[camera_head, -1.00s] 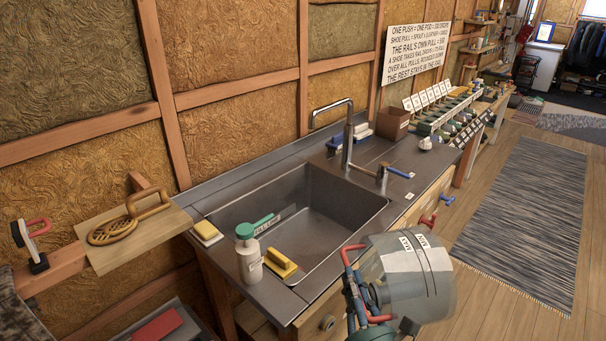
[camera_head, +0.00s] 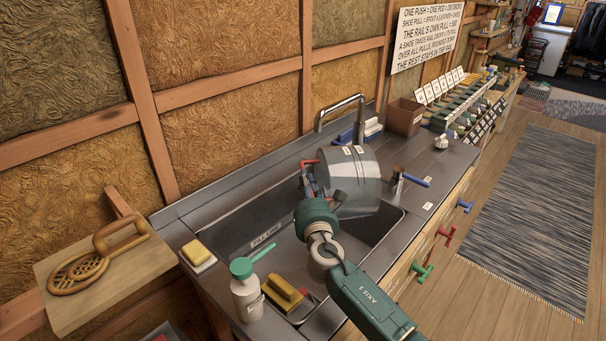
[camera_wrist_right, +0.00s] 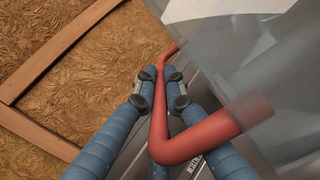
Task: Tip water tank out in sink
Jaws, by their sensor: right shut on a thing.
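The water tank (camera_head: 352,185) is a clear grey container with white labels and a red handle. It is held over the right part of the sink (camera_head: 280,232), tilted on its side. My right gripper (camera_head: 308,186) is shut on the red handle, which also shows between the blue fingers in the right wrist view (camera_wrist_right: 160,100). The tank's body fills the upper right of that view (camera_wrist_right: 265,60). I cannot tell how much water is inside. My left gripper does not show.
A soap bottle (camera_head: 246,290) and a yellow brush (camera_head: 283,294) stand at the sink's near left. A yellow sponge (camera_head: 198,252) lies on the left rim. A brown box (camera_head: 405,117) and a row of labelled dispensers (camera_head: 450,100) stand farther along the counter.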

